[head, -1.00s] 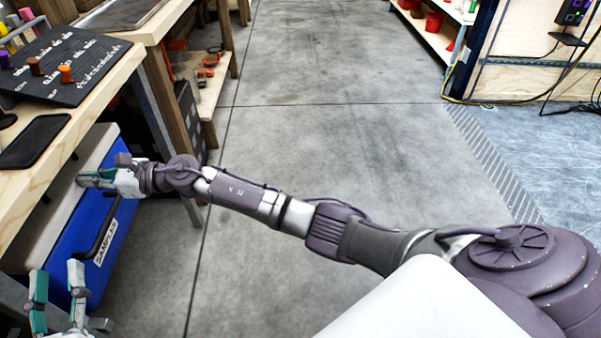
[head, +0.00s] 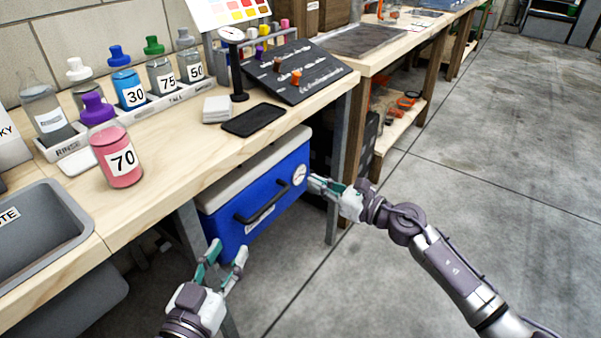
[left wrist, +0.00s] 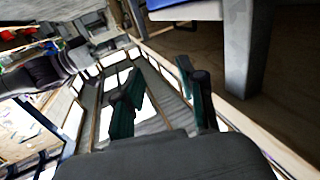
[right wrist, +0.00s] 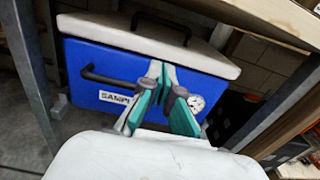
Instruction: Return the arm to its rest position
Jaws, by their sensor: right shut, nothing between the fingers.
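My right gripper (head: 318,186) is shut and empty. It is beside the right end of the blue cooler (head: 225,222), near its round gauge (head: 300,175). In the right wrist view, the right gripper's fingers (right wrist: 163,82) are in front of the cooler's blue front (right wrist: 85,62); I cannot tell whether they touch it. My right arm stretches from the lower right. My left gripper (head: 226,254) is open and empty, low in front of the workbench and the cooler. The left wrist view shows its fingers (left wrist: 160,90) apart with nothing between them.
The wooden workbench (head: 185,165) overhangs the cooler. A pink bottle marked 70 (head: 118,160) stands near its edge, left of a black pad (head: 253,120). A grey bin (head: 45,235) is at the left. A metal leg (head: 335,205) stands near the right gripper. Open floor (head: 500,140) lies right.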

